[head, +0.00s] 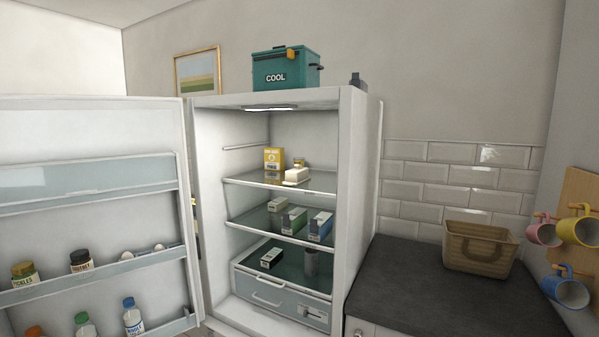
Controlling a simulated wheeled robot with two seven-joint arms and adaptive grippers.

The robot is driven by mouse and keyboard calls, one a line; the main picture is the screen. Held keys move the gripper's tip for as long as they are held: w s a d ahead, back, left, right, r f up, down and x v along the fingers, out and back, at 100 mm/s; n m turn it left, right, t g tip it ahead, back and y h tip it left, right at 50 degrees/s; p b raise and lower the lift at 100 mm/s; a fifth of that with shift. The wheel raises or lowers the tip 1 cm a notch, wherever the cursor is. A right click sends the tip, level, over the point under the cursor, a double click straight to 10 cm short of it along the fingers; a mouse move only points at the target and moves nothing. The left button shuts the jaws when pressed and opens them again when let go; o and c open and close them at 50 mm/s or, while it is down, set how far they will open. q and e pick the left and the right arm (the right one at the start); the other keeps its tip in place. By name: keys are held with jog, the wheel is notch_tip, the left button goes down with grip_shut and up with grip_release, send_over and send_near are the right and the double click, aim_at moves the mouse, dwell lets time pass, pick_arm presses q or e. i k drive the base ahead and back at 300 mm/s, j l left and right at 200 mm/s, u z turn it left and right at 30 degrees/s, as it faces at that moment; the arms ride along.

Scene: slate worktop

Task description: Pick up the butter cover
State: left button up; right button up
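A small cream-coloured butter dish with its butter cover (297,174) appears to stand on the top glass shelf (318,183) of the open fridge. It is near the front edge of the shelf, right of a yellow carton (274,158). It is too small to tell cover and dish apart clearly. A small yellowish item (299,163) shows partly behind it. Neither of my grippers is in view.
The fridge door (92,130) stands open to the left, with bottles and jars in its racks. A cool box (285,70) sits on top. A basket (481,249) stands on the slate worktop (440,300), beside hanging mugs.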

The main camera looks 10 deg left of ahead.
aim_at(296, 175)
jog(key=i, duration=0.85)
